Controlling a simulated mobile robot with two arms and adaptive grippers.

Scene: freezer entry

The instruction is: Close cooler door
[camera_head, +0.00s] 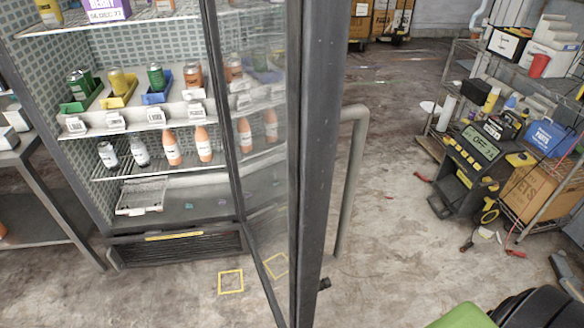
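The cooler (125,238) stands at the left with its front open and its stocked shelves showing. Its glass door (262,165) stands swung open toward me, seen at a steep angle. The door's thick dark frame edge (318,150) runs from top to bottom through the middle of the view. A long grey handle (350,185) stands out from the right side of this edge. The door's lower end runs out of view at the bottom.
Bottles (172,148), cans and a wire basket (142,196) sit inside the cooler. A metal table (45,185) stands left of it. A cluttered rack (500,130) stands at the right. Concrete floor between door and rack is mostly clear. A green object (465,317) shows at bottom right.

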